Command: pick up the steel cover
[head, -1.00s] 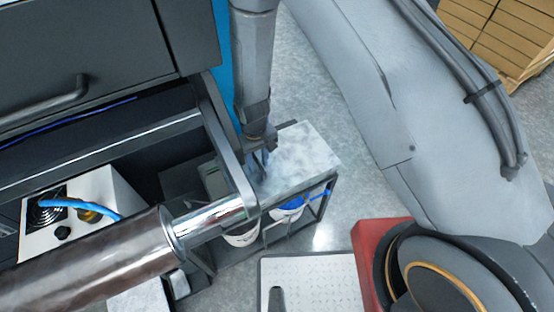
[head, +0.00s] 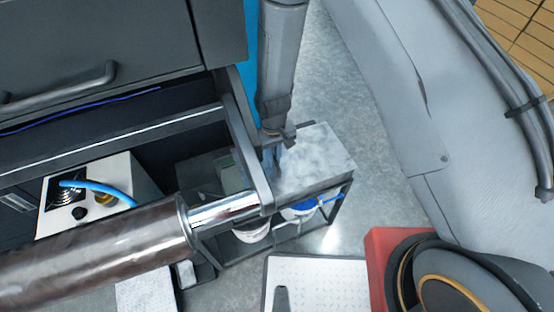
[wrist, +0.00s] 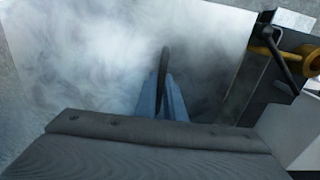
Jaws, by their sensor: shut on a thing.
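The steel cover (head: 318,158) is a mottled grey flat plate on top of a dark-framed stand beside the machine. It fills much of the wrist view (wrist: 75,60). My gripper (head: 272,158) reaches down onto its left part from above. In the wrist view, my blue fingers (wrist: 167,98) are close together, shut on a narrow dark upright piece that looks like the cover's handle. The cover looks level; I cannot tell whether it is clear of the stand. My gripper hides the handle's lower part.
A large brown roll (head: 95,258) with a shiny shaft (head: 225,211) lies to the left of the stand. White buckets (head: 250,234) stand below the cover. A tread-patterned plate (head: 330,275) and a red object (head: 385,250) are in front. Grey floor is open behind the stand.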

